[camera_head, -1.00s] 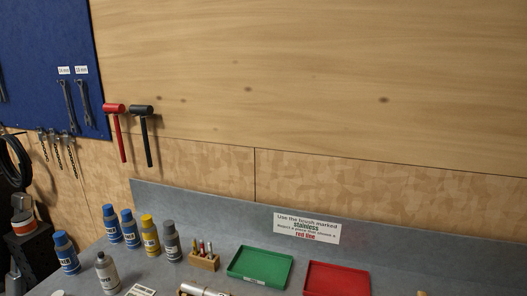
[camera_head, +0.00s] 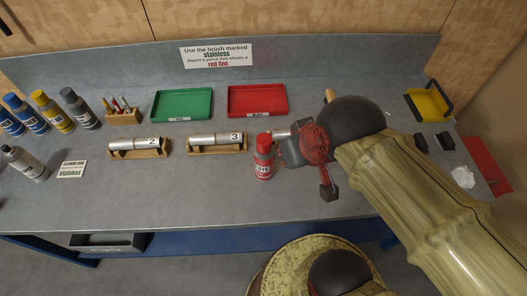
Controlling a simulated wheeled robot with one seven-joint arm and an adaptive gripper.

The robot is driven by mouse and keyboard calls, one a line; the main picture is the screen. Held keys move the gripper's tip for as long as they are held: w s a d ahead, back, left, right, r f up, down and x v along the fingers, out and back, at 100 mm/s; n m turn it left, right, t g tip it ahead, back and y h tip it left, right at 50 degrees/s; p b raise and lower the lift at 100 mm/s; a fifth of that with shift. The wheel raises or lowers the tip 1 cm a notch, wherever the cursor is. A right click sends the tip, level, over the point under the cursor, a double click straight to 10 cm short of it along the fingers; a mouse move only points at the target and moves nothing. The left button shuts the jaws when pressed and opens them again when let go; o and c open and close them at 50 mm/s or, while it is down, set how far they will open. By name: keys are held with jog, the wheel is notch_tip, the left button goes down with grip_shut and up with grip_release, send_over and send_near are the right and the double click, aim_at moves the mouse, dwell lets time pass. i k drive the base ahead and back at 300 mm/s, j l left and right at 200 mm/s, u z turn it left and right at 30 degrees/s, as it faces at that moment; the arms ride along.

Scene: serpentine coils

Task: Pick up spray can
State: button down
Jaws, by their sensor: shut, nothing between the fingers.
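Several cans stand upright on the grey bench. A red can (camera_head: 263,157) with a white cap band and label stands in the middle, just left of my gripper. At the left are a grey-silver can (camera_head: 25,163), a dark grey can (camera_head: 80,109), a yellow can (camera_head: 52,112) and blue cans (camera_head: 25,114). I cannot tell which one the task means. My arm reaches in from the lower right. My gripper (camera_head: 328,190) is shut and empty, above the bench to the right of the red can, apart from it in the picture.
Metal cylinders on wooden cradles marked 2 (camera_head: 136,156) and 3 (camera_head: 217,150) lie left of the red can. Green (camera_head: 182,106) and red (camera_head: 257,102) trays sit behind. A yellow bin (camera_head: 428,104) is at right. The bench front is fairly clear.

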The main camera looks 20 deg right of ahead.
aim_at(264, 164)
jog(key=k, duration=0.9)
